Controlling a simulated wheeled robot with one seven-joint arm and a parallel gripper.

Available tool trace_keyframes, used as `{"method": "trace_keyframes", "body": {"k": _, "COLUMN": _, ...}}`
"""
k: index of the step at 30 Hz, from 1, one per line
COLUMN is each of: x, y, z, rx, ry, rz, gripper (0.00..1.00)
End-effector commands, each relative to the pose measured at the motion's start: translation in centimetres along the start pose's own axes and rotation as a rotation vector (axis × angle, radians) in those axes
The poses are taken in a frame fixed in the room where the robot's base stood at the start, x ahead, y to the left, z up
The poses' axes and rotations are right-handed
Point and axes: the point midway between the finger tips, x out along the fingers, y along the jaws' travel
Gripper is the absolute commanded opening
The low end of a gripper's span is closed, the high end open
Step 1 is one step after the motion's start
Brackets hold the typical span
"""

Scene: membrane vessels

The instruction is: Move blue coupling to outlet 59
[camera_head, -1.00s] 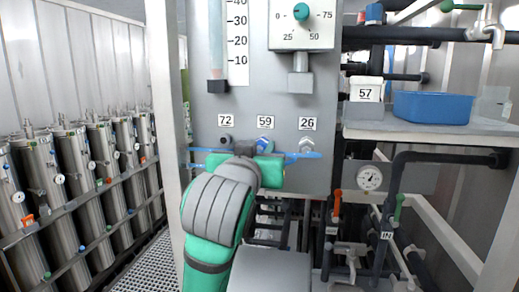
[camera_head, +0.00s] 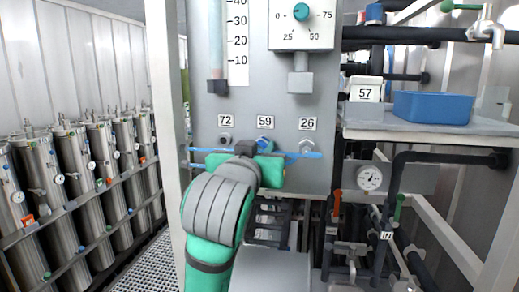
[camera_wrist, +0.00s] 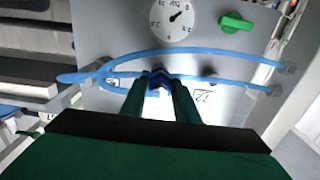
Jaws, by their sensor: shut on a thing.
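The blue coupling (camera_head: 264,144) shows just below the label 59 (camera_head: 264,121) on the grey panel, in line with that outlet. It also shows between my fingers in the wrist view (camera_wrist: 158,84). My gripper (camera_wrist: 158,94) is shut on it, with one green finger on each side. In the head view, my green and grey hand hides the fingertips and part of the coupling. I cannot tell whether the coupling is fully seated. Blue hose (camera_wrist: 200,55) runs to both sides of my fingers.
Outlet 72 (camera_head: 226,140) is to the left and outlet 26 (camera_head: 306,146) to the right, close by. A shelf with a blue bin (camera_head: 432,107) and dark pipes stand at the right. Several steel vessels (camera_head: 75,175) line the left. A white post (camera_head: 165,130) rises left of the panel.

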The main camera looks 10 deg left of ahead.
Motion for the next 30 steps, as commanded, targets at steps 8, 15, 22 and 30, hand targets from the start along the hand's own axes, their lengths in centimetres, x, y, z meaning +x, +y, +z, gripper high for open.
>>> {"method": "trace_keyframes", "body": {"k": 8, "x": 0.4, "y": 0.0, "z": 0.0, "rx": 0.000, "ry": 0.001, "rz": 0.001, "gripper": 0.00}}
{"method": "trace_keyframes", "body": {"k": 15, "x": 0.8, "y": 0.0, "z": 0.0, "rx": 0.000, "ry": 0.001, "rz": 0.001, "gripper": 0.00}}
{"method": "trace_keyframes", "body": {"k": 22, "x": 1.1, "y": 0.0, "z": 0.0, "rx": 0.000, "ry": 0.000, "rz": 0.001, "gripper": 0.40}}
{"method": "trace_keyframes", "body": {"k": 30, "x": 1.1, "y": 0.0, "z": 0.0, "rx": 0.000, "ry": 0.000, "rz": 0.000, "gripper": 0.49}}
